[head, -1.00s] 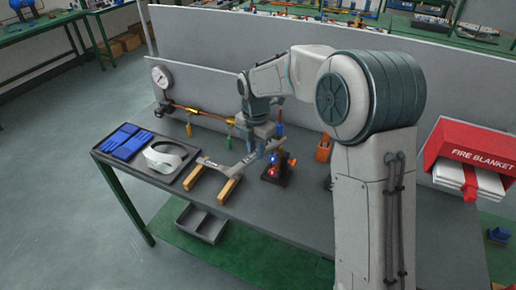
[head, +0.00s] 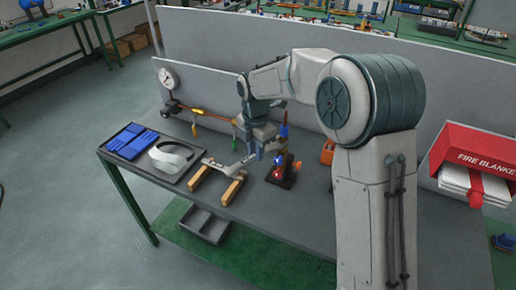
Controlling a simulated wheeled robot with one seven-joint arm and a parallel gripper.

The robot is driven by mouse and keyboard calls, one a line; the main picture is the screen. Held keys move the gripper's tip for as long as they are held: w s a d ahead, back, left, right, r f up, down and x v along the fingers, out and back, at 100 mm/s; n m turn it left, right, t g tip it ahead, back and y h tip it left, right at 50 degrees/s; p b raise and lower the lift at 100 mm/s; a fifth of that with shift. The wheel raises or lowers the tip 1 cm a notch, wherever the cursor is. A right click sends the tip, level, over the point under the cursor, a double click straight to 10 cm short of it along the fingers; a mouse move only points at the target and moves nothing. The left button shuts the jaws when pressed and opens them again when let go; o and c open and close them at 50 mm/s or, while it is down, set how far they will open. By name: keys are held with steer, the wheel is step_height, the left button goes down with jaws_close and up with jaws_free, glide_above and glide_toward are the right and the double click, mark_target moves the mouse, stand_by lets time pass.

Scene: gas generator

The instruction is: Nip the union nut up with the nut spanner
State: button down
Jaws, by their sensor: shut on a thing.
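The grey nut spanner (head: 235,166) is in the head view, with its left end over two wooden blocks (head: 230,190) on the bench. My gripper (head: 260,153) is shut on the spanner near its right end. Whether the spanner touches the blocks is too small to tell. The pipe run (head: 194,111), with brass and orange parts, lies along the back panel behind my gripper. The union nut cannot be made out; my wrist covers part of the pipe run.
A pressure gauge (head: 168,77) stands at the pipe's left end. A dark stand with red and blue parts (head: 283,172) is close right of my gripper. The front right bench top (head: 290,215) is clear.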

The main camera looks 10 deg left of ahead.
mark_target(243, 161)
steer(key=shift+n, duration=0.4)
steer(key=shift+s+a, duration=1.6)
steer(key=shift+a, duration=0.05)
